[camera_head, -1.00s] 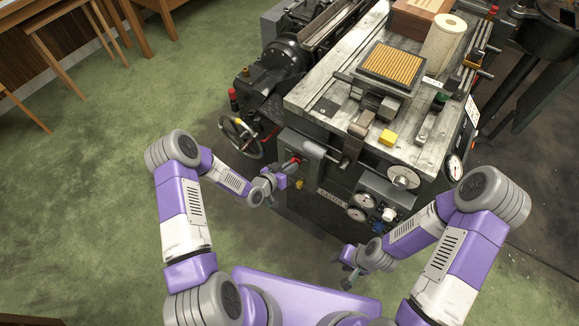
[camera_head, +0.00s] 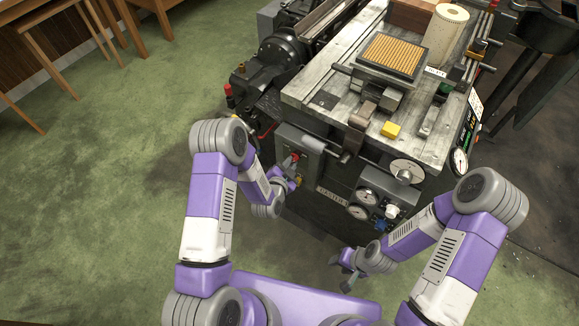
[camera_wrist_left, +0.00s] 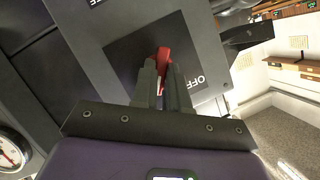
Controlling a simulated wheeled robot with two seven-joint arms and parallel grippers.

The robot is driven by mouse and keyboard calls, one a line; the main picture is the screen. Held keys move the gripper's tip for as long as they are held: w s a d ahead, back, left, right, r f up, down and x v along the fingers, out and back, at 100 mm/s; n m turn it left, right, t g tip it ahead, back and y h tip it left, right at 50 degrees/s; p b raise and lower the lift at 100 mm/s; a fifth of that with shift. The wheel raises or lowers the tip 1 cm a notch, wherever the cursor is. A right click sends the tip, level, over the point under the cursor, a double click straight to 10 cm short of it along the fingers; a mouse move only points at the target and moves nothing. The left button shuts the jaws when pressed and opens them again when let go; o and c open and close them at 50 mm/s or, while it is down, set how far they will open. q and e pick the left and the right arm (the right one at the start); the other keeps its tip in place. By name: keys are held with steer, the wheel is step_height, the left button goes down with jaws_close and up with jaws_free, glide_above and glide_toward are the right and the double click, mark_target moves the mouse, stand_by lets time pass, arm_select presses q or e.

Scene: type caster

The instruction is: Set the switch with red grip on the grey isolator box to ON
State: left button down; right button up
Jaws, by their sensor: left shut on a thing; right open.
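The grey isolator box (camera_head: 308,146) is on the front of the type caster, below the machine's worn top. In the left wrist view its face (camera_wrist_left: 190,25) fills the upper middle, with a dark plate (camera_wrist_left: 130,60) and an OFF label (camera_wrist_left: 195,82). The red grip (camera_wrist_left: 164,60) of the switch stands between the fingers of my left gripper (camera_wrist_left: 166,78), which is shut on it. In the head view the red grip (camera_head: 295,157) shows just above my left gripper (camera_head: 291,173). My right gripper (camera_head: 345,271) is open and empty, low in front of the machine.
A yellow block (camera_head: 390,130) lies on the machine top. A handwheel area with a red knob (camera_head: 228,90) is to the left. Green floor (camera_head: 110,190) is free at left.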

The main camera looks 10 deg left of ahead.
arm_select(q)
steer(key=shift+f+m+t+y+b, duration=0.15)
steer(key=shift+m+t+y+b, duration=0.2)
steer(key=shift+m+b, duration=0.4)
steer(key=c, duration=1.1)
jaws_free()
steer(key=shift+c, duration=0.2)
steer(key=p+v, duration=0.1)
steer(key=v, duration=0.6)
steer(key=shift+s+p, duration=0.3)
steer(key=shift+s, duration=0.05)
